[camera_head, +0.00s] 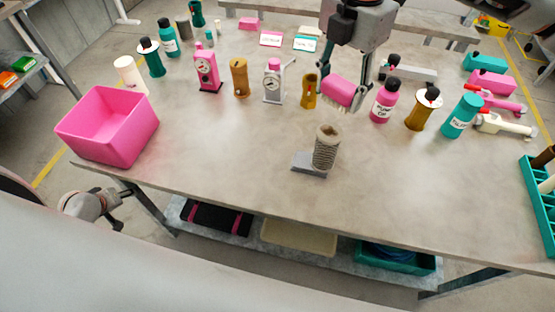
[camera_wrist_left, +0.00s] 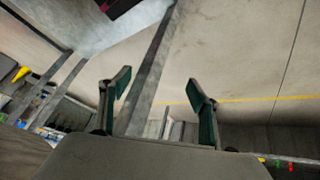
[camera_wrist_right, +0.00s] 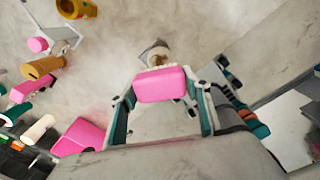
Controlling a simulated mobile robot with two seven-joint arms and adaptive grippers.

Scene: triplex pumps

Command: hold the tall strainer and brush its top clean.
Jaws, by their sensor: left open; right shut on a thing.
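The tall strainer (camera_head: 325,150) is a ribbed beige-grey cylinder with a brown top. It stands upright by a flat grey plate (camera_head: 308,164) on the table. My right gripper (camera_head: 343,82) is shut on a pink brush (camera_head: 341,93), bristles down, above and behind the strainer, apart from it. In the right wrist view the brush (camera_wrist_right: 160,85) partly hides the strainer (camera_wrist_right: 158,57), whose top shows brown matter. My left gripper is open and empty in the left wrist view (camera_wrist_left: 160,95), facing the floor and a table leg. My left arm shows at the table's front left.
A pink bin (camera_head: 108,128) stands at the table's left. Gauges, bottles and a brown cylinder (camera_head: 239,77) stand along the back. A pink bottle (camera_head: 384,102) and teal bottle (camera_head: 462,116) stand to the right. The table front around the strainer is clear.

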